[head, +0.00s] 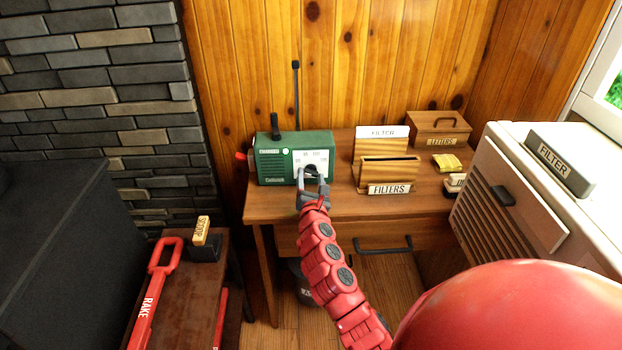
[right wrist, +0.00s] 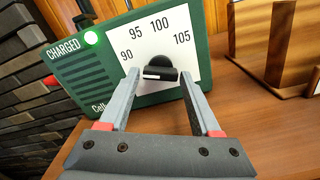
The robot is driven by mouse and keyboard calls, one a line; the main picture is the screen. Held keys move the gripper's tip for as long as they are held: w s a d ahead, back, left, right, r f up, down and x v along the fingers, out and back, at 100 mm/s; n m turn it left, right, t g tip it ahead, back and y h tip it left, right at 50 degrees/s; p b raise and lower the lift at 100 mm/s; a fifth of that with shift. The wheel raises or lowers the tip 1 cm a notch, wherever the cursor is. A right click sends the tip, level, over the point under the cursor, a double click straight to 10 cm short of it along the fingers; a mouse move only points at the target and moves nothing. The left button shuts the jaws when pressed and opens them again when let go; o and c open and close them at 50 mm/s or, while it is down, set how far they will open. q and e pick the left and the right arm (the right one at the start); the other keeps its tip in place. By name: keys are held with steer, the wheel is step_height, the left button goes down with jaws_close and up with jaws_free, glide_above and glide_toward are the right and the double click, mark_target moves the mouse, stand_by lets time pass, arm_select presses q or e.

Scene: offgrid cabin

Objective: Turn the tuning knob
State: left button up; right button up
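The green radio (head: 272,165) stands on the wooden desk against the plank wall, with its antenna up. Its white dial face (right wrist: 176,35) carries the numbers 90, 95, 100 and 105, and a green light glows beside the word CHARGED. The black tuning knob (right wrist: 158,68) sits low on the dial with a white mark on its front edge. My right gripper (head: 312,172) is in front of the radio; in the right wrist view its fingers (right wrist: 158,85) are apart on either side of the knob, with gaps showing. My left gripper is not in view.
A wooden filter holder (head: 388,172) stands right of the radio, with a letters box (head: 438,128) behind it. The desk (head: 340,208) has a drawer with a dark handle. A red rake (head: 152,290) lies on a low table at left. A white cabinet (head: 510,190) stands at right.

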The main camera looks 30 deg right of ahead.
jaws_close()
